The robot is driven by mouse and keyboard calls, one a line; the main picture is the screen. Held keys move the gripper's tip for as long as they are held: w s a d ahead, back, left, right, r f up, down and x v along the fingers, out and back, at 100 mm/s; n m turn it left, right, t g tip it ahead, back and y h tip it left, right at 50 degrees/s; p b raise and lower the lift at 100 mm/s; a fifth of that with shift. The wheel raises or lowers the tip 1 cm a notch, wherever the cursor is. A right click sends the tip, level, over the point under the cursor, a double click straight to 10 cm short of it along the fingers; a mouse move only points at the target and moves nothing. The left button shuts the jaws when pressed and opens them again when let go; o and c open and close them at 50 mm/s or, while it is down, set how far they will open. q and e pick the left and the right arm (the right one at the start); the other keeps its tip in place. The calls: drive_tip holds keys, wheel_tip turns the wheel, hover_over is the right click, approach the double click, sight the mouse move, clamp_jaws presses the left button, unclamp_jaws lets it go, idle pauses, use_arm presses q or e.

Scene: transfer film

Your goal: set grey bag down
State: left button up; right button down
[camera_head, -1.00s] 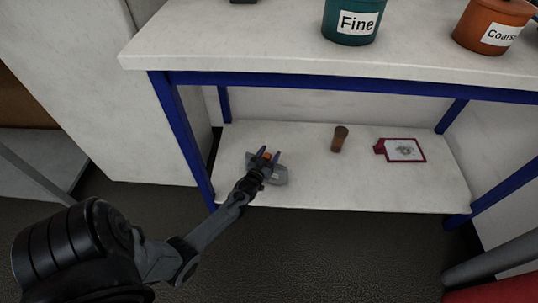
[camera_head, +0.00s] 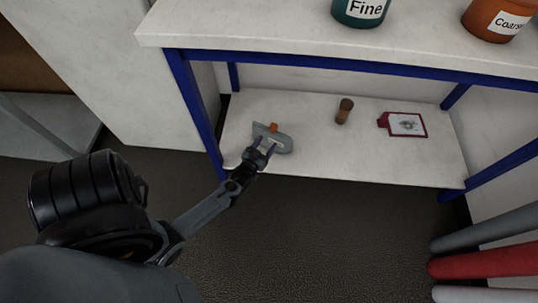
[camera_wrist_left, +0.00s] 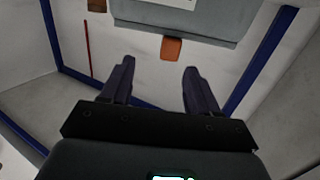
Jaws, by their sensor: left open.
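The grey bag (camera_head: 284,142), with an orange tab and a pale label, lies on the left part of the lower shelf (camera_head: 370,160). My left gripper (camera_head: 264,146) is open and empty at the bag's near side, by the shelf's front edge. In the left wrist view, the bag (camera_wrist_left: 205,24) is ahead at the top, partly cut off by the frame. Its orange tab shows just beyond the two spread fingertips, with a gap between. My right gripper is out of view.
A brown cylinder (camera_head: 344,111) and a red-edged pictured item (camera_head: 407,124) are further right on the shelf. Blue legs and a blue rail frame the shelf under the white tabletop (camera_head: 260,30). "Fine" (camera_head: 361,10) and "Coarse" (camera_head: 494,20) pots stand on top.

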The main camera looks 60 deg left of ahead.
use_arm(q)
drive_tip(key=w+d+r+m+g+h, duration=0.1)
drive_tip(key=d+r+m+g+h, duration=0.15)
drive_tip(key=d, duration=0.45)
drive_tip(key=d+r+m+g+h, duration=0.2)
drive_tip(key=d+r+h, duration=0.15)
drive_tip(key=d, duration=0.35)
drive_tip(key=s+d+r+m+g+h, duration=0.3)
drive_tip(key=s+d+r+g, duration=0.3)
drive_tip(key=s+d, duration=0.8)
wheel_tip(320, 180, up, 4)
drive_tip(key=shift+s+f+g, duration=0.2)
drive_tip(key=shift+s+g, duration=0.15)
drive_tip(key=shift+s, duration=0.05)
drive_tip(key=shift+d+r+m, duration=0.1)
drive_tip(key=shift+m, duration=0.15)
wheel_tip(320, 180, up, 68)
drive_tip(key=p, duration=6.8)
